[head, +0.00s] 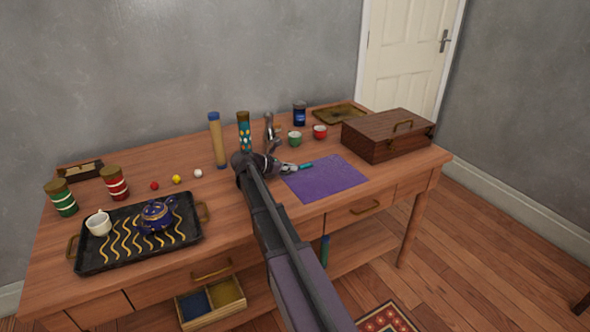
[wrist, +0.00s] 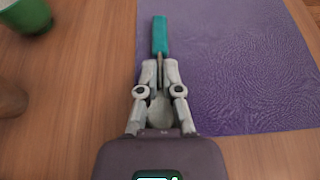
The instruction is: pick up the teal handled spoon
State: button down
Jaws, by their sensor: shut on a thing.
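The teal handled spoon (wrist: 160,38) shows in the wrist view, its teal handle pointing away over the purple mat (wrist: 230,60) and its metal bowl lying back between my fingers. In the head view its handle (head: 306,166) shows at the mat's upper left part. My gripper (wrist: 160,68) is shut on the spoon's metal neck, just below the teal handle. In the head view my gripper (head: 290,169) is low over the mat's left edge. I cannot tell whether the spoon touches the mat or is a little above it.
A green cup (head: 295,139) and a red cup (head: 320,131) stand behind the mat. A wooden box (head: 388,145) is to the right. A black tray (head: 95,262) with a blue teapot (head: 157,215) and a white cup (head: 99,223) is at left. The mat's front part is clear.

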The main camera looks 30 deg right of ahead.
jog(key=shift+r, duration=0.15)
notch_tip(320, 180, up, 4)
jog(key=p, duration=0.4)
jog(key=s, duration=1)
jog(key=s+d+p, duration=0.1)
jog(key=s, duration=0.5)
jog(key=shift+r, duration=0.3)
